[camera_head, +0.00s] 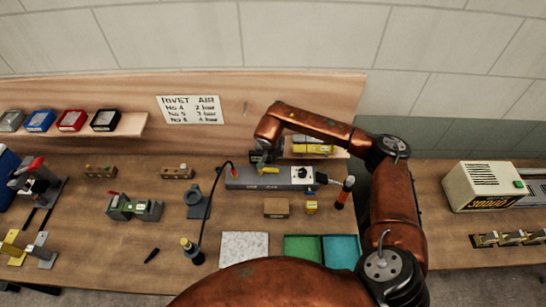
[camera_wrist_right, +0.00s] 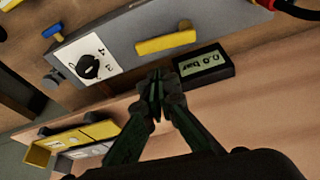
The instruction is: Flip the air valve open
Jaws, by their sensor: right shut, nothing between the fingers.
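The air unit is a long grey box (camera_head: 255,183) on the bench, also large in the right wrist view (camera_wrist_right: 118,48). Its yellow lever (camera_wrist_right: 165,43) lies roughly along the box's length; it also shows in the head view (camera_head: 270,170). A black dial knob (camera_wrist_right: 89,66) sits on a white plate marked with numbers. A small display (camera_wrist_right: 203,66) beside the box reads 0.0 bar. My right gripper (camera_wrist_right: 157,88) is shut and empty, close to the box edge and display, apart from the lever in the picture. It partly shows in the head view (camera_head: 262,157). My left gripper is out of view.
A blue-handled fitting (camera_wrist_right: 53,30) is at the box end. A hose (camera_head: 209,205) curves at left. The wooden back panel (camera_head: 215,140) rises behind.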

